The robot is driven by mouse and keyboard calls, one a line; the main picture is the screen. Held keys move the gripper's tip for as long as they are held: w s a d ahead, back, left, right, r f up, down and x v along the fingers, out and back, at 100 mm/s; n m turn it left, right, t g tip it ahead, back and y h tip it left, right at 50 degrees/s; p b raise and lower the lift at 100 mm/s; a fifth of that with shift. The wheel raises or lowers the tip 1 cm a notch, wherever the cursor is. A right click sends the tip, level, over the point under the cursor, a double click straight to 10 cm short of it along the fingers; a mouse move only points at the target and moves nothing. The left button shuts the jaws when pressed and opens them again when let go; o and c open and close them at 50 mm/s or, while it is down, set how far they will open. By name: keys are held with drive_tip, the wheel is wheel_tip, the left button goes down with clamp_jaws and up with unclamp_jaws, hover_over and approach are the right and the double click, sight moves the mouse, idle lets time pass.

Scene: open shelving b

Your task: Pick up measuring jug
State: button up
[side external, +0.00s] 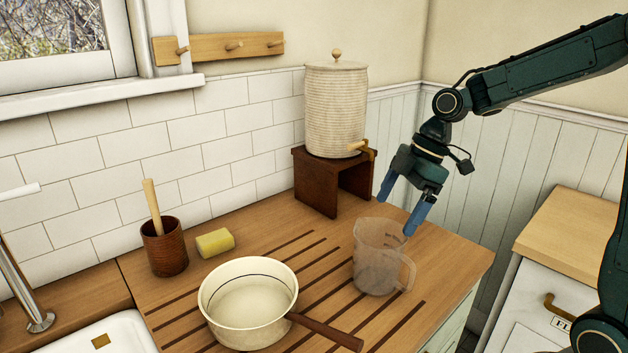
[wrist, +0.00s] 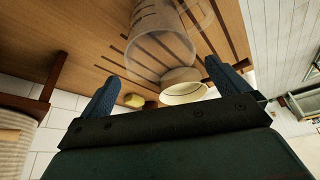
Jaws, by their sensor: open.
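The measuring jug (side external: 376,262) is clear with a handle on its right side, and stands upright on the wooden counter near its right end. In the wrist view the jug (wrist: 160,38) shows ahead of the fingers, near the top middle. My gripper (side external: 399,214) is above the jug's rim, tilted downward, with its blue fingers apart and nothing between them. In the side view the right fingertip is close to the rim; I cannot tell if it touches. Both fingers (wrist: 160,83) show spread in the wrist view.
A cream saucepan (side external: 247,306) with a brown handle stands left of the jug. A ribbed water dispenser (side external: 336,110) sits on a dark wooden stand (side external: 316,187) behind it. A yellow sponge (side external: 215,242) and a brown pot (side external: 164,248) with a wooden tool are farther left.

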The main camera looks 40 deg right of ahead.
sight(379, 239)
drive_tip(key=shift+x, duration=1.75)
drive_tip(key=shift+f, duration=0.15)
drive_tip(key=x, duration=0.5)
drive_tip(key=c, duration=1.3)
drive_tip(key=shift+o, duration=0.2)
drive_tip(key=shift+r, duration=0.2)
wheel_tip(379, 239, up, 20)
